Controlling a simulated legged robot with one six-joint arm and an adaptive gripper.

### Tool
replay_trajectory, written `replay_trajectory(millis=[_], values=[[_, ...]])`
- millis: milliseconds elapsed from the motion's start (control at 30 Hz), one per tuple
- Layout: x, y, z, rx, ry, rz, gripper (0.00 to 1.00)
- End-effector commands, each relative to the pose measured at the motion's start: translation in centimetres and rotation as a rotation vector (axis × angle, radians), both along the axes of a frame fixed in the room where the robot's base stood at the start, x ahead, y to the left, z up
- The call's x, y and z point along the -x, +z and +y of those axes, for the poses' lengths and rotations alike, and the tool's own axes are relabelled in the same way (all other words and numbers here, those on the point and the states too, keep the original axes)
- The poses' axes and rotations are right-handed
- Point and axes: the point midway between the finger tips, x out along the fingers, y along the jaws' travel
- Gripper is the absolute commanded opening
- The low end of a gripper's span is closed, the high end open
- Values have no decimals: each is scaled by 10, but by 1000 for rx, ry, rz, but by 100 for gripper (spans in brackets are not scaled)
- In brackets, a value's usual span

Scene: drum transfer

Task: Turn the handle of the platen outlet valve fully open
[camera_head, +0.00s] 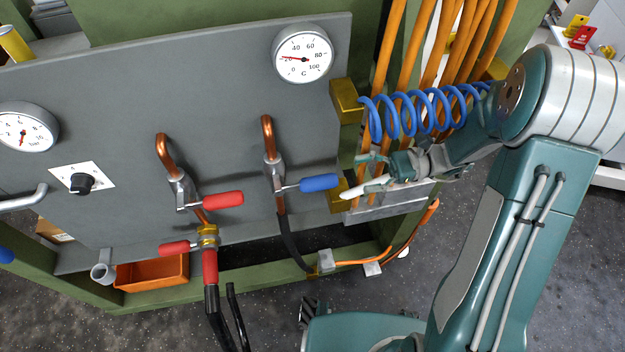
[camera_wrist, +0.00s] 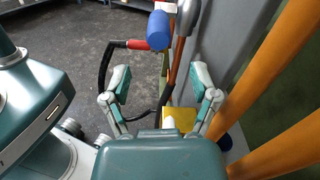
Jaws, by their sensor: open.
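A valve with a blue-sleeved lever handle (camera_head: 319,183) sits on a copper pipe on the grey panel. A second valve with a red-sleeved handle (camera_head: 222,199) sits to its left. I see no readable label telling which is the platen outlet valve. Both handles stick out rightward, across their pipes. My gripper (camera_head: 360,176) is right of the blue handle, open and apart from it, its fingers pointing left. In the wrist view, the blue handle (camera_wrist: 158,30) lies beyond and between the spread fingertips (camera_wrist: 160,78), with the red handle (camera_wrist: 138,44) behind it.
Orange hoses (camera_head: 430,55) and a coiled blue hose (camera_head: 410,112) run beside my arm at the panel's right edge. Brass-yellow blocks (camera_head: 345,101) jut there. A red-handled hose fitting (camera_head: 209,265) and an orange bin (camera_head: 150,273) are below. A temperature gauge (camera_head: 303,54) is above.

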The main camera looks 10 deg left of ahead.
Motion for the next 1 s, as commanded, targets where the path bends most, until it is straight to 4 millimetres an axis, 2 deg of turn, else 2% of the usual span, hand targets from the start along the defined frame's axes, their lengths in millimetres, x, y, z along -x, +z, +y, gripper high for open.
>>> replay_trajectory(millis=[167, 600, 800, 1000], values=[[5, 0, 15, -5, 1, 6, 76], [32, -1, 87, -1, 2, 4, 76], [37, -1, 100, -3, 0, 4, 76], [37, -1, 102, -1, -2, 4, 76]])
